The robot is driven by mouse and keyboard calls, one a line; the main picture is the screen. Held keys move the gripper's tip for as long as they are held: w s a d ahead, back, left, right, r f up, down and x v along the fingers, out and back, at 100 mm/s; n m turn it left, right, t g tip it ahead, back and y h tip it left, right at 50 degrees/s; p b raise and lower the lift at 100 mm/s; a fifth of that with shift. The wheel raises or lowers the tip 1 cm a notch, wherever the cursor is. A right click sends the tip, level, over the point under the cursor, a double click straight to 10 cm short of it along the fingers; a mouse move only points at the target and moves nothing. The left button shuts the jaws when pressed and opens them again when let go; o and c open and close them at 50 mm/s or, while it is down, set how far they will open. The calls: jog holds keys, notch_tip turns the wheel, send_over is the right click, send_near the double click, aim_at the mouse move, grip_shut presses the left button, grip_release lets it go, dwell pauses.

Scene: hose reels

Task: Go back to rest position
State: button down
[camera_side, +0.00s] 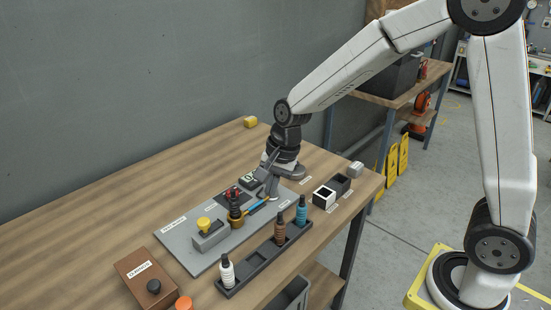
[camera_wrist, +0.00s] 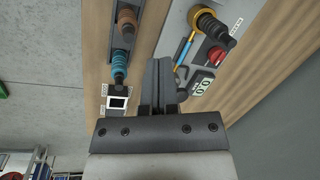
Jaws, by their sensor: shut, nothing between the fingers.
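My gripper (camera_side: 264,170) is shut and empty. It hangs over the far right part of a grey panel (camera_side: 187,244), close to a small display (camera_side: 249,180). Its two fingers lie together in the wrist view (camera_wrist: 163,68). The panel holds a dark ribbed hose end in a brass ring (camera_side: 236,216), which also shows in the wrist view (camera_wrist: 205,18). A blue tool (camera_side: 257,206) with an orange end lies beside it. I cannot tell whether the fingers touch the panel's fittings.
A black rack (camera_side: 262,260) holds white (camera_side: 227,272), brown (camera_side: 280,230) and blue (camera_side: 301,211) ribbed pieces. Small boxes (camera_side: 324,196) stand near the table's right edge. A brown box (camera_side: 149,279) is at the front left. The left of the wooden table (camera_side: 70,262) is clear.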

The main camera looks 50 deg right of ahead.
jog(key=s+d+f+n+h, duration=0.2)
jog(key=s+d+n, duration=0.3)
jog(key=s+n, duration=0.7)
jog(key=shift+s+d+f+t, duration=0.15)
jog(key=shift+s+f+t, duration=0.2)
jog(key=shift+f+t, duration=0.1)
